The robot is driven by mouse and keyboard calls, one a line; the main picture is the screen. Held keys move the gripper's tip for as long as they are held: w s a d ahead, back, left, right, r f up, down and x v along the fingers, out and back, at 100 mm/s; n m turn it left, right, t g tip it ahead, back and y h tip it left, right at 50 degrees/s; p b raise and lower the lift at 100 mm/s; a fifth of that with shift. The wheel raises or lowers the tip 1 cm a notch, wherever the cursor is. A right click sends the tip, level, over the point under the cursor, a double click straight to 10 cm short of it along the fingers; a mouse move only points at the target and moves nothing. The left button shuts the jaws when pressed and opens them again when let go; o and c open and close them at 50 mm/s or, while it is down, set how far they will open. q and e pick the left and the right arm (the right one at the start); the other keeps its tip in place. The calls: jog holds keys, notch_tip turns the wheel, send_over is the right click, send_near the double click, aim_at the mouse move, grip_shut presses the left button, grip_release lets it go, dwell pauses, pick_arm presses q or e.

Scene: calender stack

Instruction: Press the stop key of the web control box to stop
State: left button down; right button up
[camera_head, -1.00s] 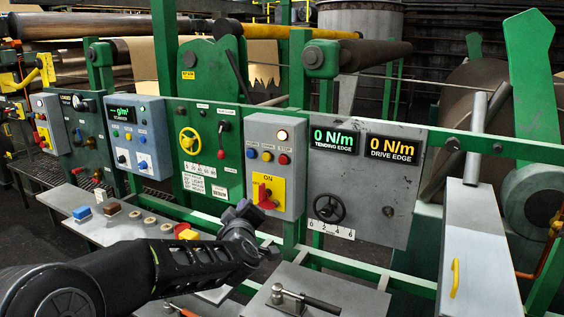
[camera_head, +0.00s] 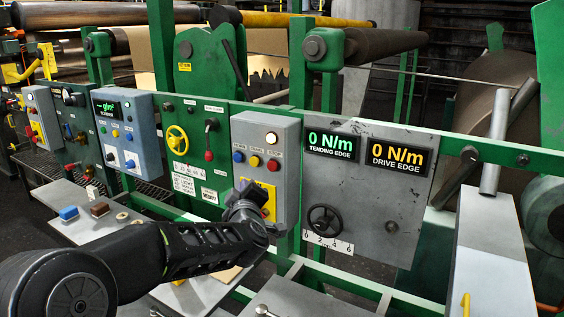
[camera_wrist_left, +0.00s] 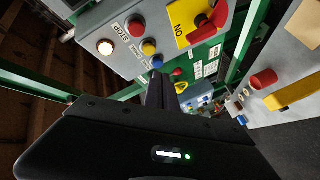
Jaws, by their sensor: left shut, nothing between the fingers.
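The web control box (camera_head: 289,180) is grey, with a lit white lamp (camera_head: 272,138) above blue, yellow and red buttons. The red stop key (camera_head: 273,165) is the rightmost button; in the left wrist view the red key (camera_wrist_left: 137,27) sits beside a STOP label. Below the buttons is a yellow ON plate (camera_wrist_left: 188,22) with a red rotary switch (camera_wrist_left: 208,20), partly hidden by my gripper in the head view. My left gripper (camera_head: 244,188) is shut and empty, in front of the box's lower part, below the keys. Its fingers (camera_wrist_left: 160,90) show apart from the stop key.
Right of the box is a grey panel (camera_head: 370,210) with two 0 N/m displays and a black handwheel (camera_head: 325,218). A green panel (camera_head: 190,150) with a yellow handwheel (camera_head: 177,139) stands left. A shelf (camera_head: 85,228) with coloured blocks lies below. Green rails run around.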

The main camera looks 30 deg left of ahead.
aim_at(273, 166)
pick_arm(q)
jog(key=w+p, duration=0.2)
jog(key=w, duration=0.7)
dwell(0.7)
jog(key=shift+w+a+r, duration=0.1)
dwell(1.8)
jog(key=shift+w, duration=0.35)
jog(key=shift+w, duration=0.5)
dwell(0.7)
jog(key=shift+s, duration=0.95)
jog(key=shift+b, duration=0.3)
